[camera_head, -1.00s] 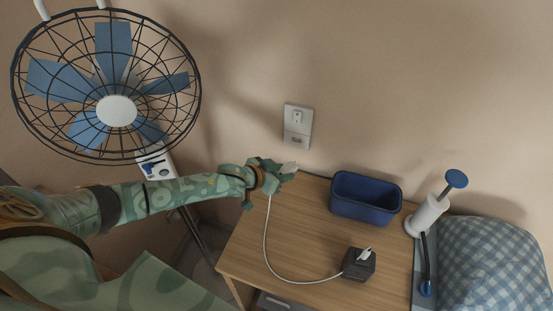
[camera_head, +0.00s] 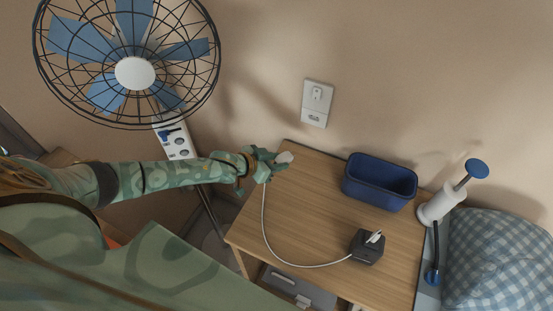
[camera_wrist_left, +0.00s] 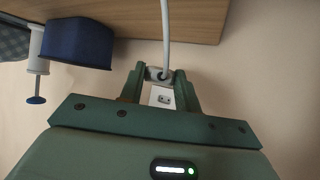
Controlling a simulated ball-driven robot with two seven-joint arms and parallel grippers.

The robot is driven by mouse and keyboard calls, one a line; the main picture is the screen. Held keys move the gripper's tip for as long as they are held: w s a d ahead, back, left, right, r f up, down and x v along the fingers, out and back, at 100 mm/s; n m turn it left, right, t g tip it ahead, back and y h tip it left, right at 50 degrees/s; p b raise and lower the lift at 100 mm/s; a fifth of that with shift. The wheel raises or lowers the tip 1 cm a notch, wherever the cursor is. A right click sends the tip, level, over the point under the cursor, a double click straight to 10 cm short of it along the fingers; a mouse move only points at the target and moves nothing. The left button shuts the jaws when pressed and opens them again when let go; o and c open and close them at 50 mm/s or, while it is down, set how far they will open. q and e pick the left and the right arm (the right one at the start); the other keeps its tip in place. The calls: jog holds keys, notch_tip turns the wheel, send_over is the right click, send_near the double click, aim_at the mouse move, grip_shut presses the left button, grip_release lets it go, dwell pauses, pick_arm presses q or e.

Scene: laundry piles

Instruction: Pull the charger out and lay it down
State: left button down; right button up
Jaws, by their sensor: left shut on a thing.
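My left gripper (camera_head: 272,161) is shut on the white charger (camera_head: 285,157) and holds it near the back left corner of the wooden nightstand. In the left wrist view the charger (camera_wrist_left: 158,73) sits between the two green fingers. The white wall outlet (camera_head: 316,103) is up and to the right of the charger, clearly apart from it. A white cable (camera_head: 265,225) hangs from the charger and curves across to a dark block on the nightstand. My right gripper is not in view.
The nightstand top (camera_head: 310,200) has bare wood at its middle and left. The dark block (camera_head: 366,248) stands near its front, a blue bin (camera_head: 379,184) at the back right. A white pump bottle (camera_head: 438,206) and checked pillow (camera_head: 500,260) are at right; a fan (camera_head: 130,65) is at left.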

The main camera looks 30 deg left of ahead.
aim_at(276, 180)
pick_arm(q)
notch_tip(276, 180, down, 7)
jog(key=b, duration=0.4)
jog(key=shift+r, duration=0.1)
jog(key=c, duration=0.9)
grip_release()
jog(key=p+v, duration=0.5)
jog(key=v, duration=1.1)
jog(key=shift+s+a, duration=0.15)
